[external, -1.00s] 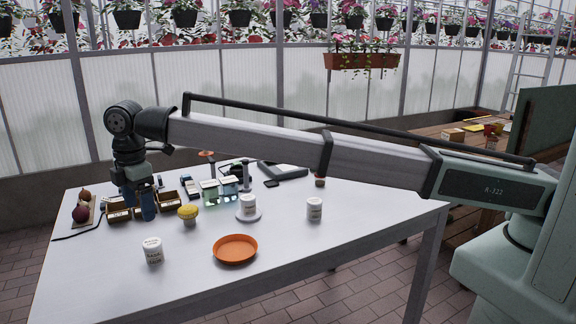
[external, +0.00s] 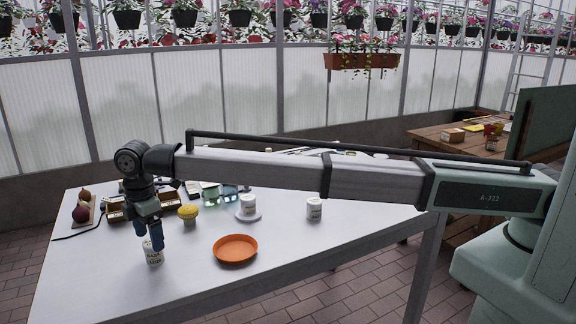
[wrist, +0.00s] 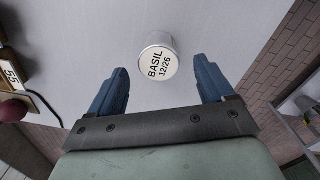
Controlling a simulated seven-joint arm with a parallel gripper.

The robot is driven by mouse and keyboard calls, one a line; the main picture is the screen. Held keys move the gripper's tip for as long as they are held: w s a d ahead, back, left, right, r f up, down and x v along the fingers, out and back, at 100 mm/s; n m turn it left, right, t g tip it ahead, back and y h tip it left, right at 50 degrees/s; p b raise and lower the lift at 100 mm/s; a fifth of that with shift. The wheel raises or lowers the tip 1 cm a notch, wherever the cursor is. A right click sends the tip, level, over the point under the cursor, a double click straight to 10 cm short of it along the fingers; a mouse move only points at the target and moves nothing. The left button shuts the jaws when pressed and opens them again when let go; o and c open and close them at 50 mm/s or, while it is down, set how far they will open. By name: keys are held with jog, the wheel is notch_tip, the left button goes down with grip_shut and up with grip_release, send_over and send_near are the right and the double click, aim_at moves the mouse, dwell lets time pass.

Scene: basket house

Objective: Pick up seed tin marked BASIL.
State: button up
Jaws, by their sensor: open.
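The seed tin marked BASIL (wrist: 158,64) is a white round tin; its lid reads "BASIL 12/26" in the wrist view. It stands upright on the table and also shows in the external view (external: 153,258), partly covered by my fingers. My gripper (wrist: 162,92) is open, with blue fingers spread to either side and the tin just ahead between their lines. In the external view my gripper (external: 151,243) is right above and behind the tin. Nothing is between the fingers.
An orange dish (external: 235,249) lies right of the tin. A yellow-topped item (external: 188,213), a white tin on a round stand (external: 248,205) and another white tin (external: 314,208) stand farther back. Wooden boxes (external: 168,202) and dark red round things (external: 81,213) are at the left.

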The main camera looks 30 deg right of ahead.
notch_tip(320, 180, down, 4)
jog(key=shift+w+d+f, duration=0.1)
jog(key=c, duration=1.1)
